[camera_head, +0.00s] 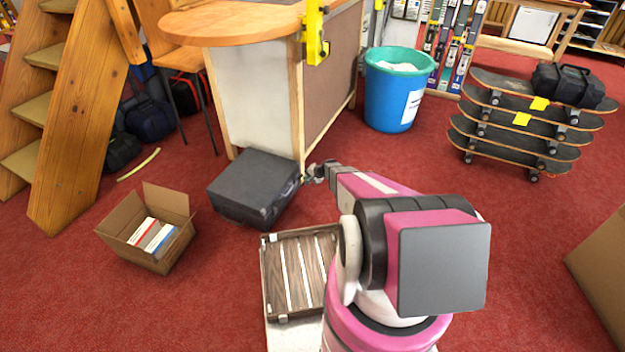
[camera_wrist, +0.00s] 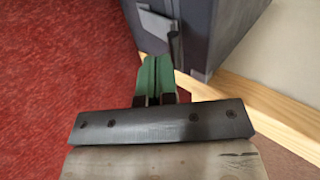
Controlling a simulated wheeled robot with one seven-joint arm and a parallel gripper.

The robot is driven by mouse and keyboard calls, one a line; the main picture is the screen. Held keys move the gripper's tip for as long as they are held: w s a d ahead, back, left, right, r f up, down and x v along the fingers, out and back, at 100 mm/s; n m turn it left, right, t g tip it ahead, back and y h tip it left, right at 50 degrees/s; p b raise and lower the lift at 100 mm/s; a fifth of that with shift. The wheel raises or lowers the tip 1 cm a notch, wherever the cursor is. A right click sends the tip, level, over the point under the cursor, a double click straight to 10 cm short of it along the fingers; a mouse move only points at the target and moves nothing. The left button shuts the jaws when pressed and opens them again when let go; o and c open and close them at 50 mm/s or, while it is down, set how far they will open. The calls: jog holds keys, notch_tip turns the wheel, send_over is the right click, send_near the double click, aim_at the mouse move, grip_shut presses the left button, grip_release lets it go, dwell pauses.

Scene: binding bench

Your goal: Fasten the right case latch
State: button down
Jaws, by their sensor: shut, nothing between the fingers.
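The closed dark grey case (camera_head: 252,184) lies on the red carpet against the wooden desk's base in the head view. My gripper (camera_head: 316,176) is beside the case's latch side, near its far end. In the wrist view the case (camera_wrist: 228,28) fills the top. A grey latch (camera_wrist: 158,22) shows on its side near the corner by the wooden trim. My green fingertips (camera_wrist: 155,62) are shut, empty and just below the latch. I cannot tell whether they touch it, or whether the latch is fastened.
The desk's wooden trim (camera_wrist: 265,117) runs close to the right of my fingers. An open cardboard box (camera_head: 133,238) with books stands left of the case. A blue bin (camera_head: 388,100) and stacked skateboards (camera_head: 510,130) stand to the right. Carpet left of my fingers is clear.

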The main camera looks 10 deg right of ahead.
jog(key=shift+w+a, duration=0.15)
jog(key=shift+a, duration=0.15)
jog(key=shift+w+a+r, duration=0.7)
jog(key=shift+w+a, duration=0.1)
jog(key=shift+a, duration=0.2)
jog(key=shift+r, duration=0.1)
